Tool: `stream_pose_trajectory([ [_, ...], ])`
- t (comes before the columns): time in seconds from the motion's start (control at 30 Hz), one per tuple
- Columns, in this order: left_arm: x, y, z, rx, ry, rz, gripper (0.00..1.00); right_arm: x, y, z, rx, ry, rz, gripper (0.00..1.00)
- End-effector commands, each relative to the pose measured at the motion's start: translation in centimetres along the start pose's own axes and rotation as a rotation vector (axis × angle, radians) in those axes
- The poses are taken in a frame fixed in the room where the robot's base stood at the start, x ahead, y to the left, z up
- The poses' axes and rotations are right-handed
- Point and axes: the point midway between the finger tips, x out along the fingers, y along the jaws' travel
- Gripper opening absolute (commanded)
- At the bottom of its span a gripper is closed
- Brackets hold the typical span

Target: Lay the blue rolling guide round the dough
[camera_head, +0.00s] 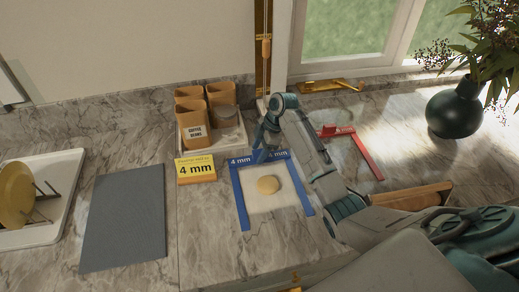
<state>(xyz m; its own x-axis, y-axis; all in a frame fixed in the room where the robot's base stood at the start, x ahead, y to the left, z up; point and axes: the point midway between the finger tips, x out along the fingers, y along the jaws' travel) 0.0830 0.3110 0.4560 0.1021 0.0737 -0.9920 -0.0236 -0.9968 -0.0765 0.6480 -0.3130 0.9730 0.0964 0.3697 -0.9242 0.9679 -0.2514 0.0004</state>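The blue rolling guide (240,205) lies flat as a three-sided frame, marked "4 mm" on its far bar, with its open side toward me. The round, pale dough ball (267,185) sits on a white square sheet (262,204) between the guide's two side bars, apart from them. My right gripper (259,153) points down at the middle of the guide's far bar, between the two labels. Its fingertips are small and dark against the bar, so I cannot tell whether they grip it. My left gripper is not in view.
A yellow "4 mm" card (196,167) stands left of the guide, near a tray (235,138) of brown canisters (193,109). A grey mat (124,218) lies left. A dark vase (455,111) stands back right.

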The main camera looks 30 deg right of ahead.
Motion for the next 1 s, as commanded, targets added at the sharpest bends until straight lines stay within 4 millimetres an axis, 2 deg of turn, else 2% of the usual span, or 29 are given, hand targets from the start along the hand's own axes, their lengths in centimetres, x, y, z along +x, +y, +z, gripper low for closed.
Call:
stream_pose_trajectory([
  [0.27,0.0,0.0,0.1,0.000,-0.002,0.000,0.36,-0.1,0.0,-0.1,-0.001,0.000,0.000,0.55],
  [0.4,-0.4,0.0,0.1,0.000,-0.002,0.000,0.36,-1.2,0.1,-0.5,-0.002,0.000,0.003,0.55],
  [0.47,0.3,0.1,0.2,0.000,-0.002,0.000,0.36,-1.8,0.1,-0.4,-0.002,0.000,0.005,0.55],
  [0.77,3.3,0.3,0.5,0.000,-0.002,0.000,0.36,-8.6,0.1,-0.2,-0.002,-0.002,0.007,0.55],
  [0.8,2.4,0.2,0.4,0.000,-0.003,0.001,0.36,-10.0,0.1,-0.5,-0.001,-0.001,0.005,0.55],
  [0.9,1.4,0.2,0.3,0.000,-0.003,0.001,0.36,-11.9,0.0,-0.6,0.000,-0.001,0.001,0.55],
  [1.0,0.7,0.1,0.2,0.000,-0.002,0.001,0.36,-12.7,0.0,-0.6,0.000,0.000,0.000,0.55],
])
